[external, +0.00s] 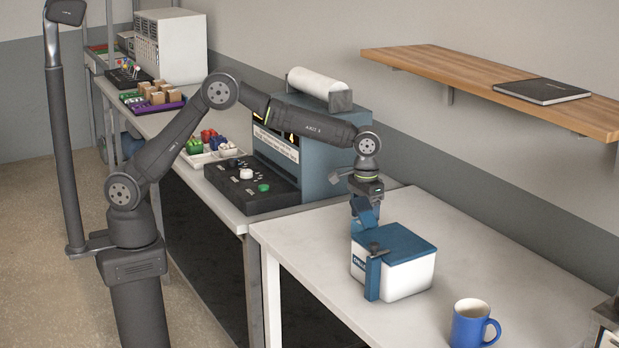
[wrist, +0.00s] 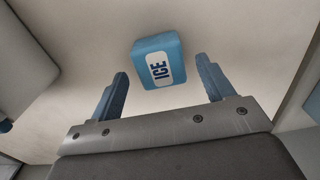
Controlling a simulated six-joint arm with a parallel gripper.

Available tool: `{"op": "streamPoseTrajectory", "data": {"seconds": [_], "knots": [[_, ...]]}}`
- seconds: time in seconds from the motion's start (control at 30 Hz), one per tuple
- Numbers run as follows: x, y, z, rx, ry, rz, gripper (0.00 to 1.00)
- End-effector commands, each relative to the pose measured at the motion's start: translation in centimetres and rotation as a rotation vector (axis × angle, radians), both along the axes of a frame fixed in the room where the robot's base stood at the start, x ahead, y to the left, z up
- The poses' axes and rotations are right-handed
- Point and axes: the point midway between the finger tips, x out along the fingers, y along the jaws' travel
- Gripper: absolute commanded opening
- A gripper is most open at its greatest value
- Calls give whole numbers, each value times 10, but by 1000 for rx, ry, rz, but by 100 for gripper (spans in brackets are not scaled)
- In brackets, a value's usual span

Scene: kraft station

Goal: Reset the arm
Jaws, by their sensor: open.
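My gripper (external: 365,214) is at the end of my arm, by the back left of a white box with a blue lid (external: 395,242). In the wrist view, its two blue fingers (wrist: 161,92) stand wide apart with nothing between them. A blue block labelled ICE (wrist: 158,61) lies ahead of the gap between the fingertips on a pale surface, apart from both fingers. I cannot pick out this block in the external view. An upright blue piece (external: 373,279) shows at the box's front left; I cannot tell what it belongs to.
A blue mug (external: 472,323) stands on the white table (external: 465,245), right of the box. A blue-grey machine with a black control panel (external: 240,186) stands left of my gripper. A wooden shelf (external: 450,70) holds a dark flat item (external: 542,91). The table's back right is clear.

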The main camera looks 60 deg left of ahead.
Motion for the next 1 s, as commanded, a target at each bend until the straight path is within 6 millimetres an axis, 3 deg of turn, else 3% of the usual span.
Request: {"op": "streamPoseTrajectory", "data": {"seconds": [0.17,0.3,0.5,1.0], "knots": [[-1,0,-37,2,3,0,74],[1,-1,-15,-2,-3,0,74],[0,0,3,0,0,0,74],[0,0,5,0,1,0,74]]}}
